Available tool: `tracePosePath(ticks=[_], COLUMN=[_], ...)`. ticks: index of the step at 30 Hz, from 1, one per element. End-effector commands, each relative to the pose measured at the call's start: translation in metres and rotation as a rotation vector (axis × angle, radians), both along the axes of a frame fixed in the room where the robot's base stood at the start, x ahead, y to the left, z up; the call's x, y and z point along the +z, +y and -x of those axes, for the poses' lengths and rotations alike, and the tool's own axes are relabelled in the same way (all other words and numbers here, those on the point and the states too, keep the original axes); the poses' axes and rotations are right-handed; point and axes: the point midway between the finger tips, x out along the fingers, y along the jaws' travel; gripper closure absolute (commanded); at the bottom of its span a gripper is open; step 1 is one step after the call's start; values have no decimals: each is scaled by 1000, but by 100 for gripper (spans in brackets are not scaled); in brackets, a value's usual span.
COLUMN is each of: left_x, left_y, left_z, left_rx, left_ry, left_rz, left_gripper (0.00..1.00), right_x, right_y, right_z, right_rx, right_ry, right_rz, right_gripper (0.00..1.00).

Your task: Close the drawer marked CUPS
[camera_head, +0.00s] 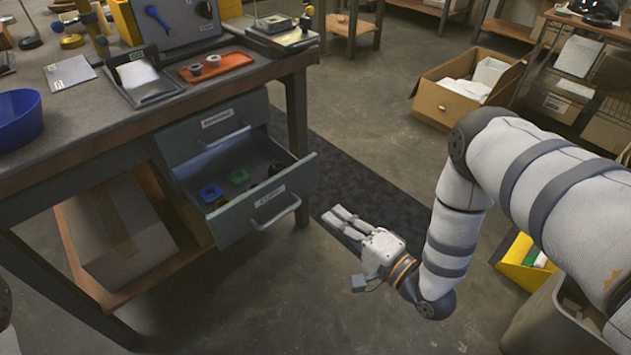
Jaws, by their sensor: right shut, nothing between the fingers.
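The drawer with a label that seems to read CUPS (261,218) is the lower one under the workbench, and it stands pulled out. Inside it lie a blue part (211,193), a green part (239,176) and a dark item near the right end. Its metal handle is on the front panel. My right gripper (338,217) is shut and empty, to the right of the drawer front and apart from it, with its fingers pointing left toward it. My left gripper is not in view.
The upper drawer (215,122) is shut. The workbench (60,150) carries a blue bowl (19,119), an orange tray (215,67) and tools. A cardboard box (120,235) sits on its lower shelf. An open carton (465,88) and shelving stand behind. Floor before the drawer is clear.

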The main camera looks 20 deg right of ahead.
Motion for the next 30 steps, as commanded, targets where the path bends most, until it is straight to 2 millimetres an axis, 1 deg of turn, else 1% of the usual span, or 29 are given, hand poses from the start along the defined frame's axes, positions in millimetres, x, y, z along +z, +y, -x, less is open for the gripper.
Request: tracePosePath(ticks=[2,5,15,18,21,24,30], left_x=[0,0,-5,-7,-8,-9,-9], left_y=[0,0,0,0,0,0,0], left_z=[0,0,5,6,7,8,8], left_rx=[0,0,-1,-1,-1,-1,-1], left_ry=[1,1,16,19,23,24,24], left_rz=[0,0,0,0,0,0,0], left_gripper=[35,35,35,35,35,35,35], right_x=[7,8,7,6,6,6,7], right_y=[1,8,34,40,44,47,48], right_z=[-8,-24,-93,-110,-122,-130,-133], right_rx=[3,4,4,4,2,3,2], right_ry=[-23,-24,-20,-19,-17,-17,-16], right_rz=[-27,-25,-22,-22,-20,-21,-21], right_gripper=[100,100,100,100,100,100,100])
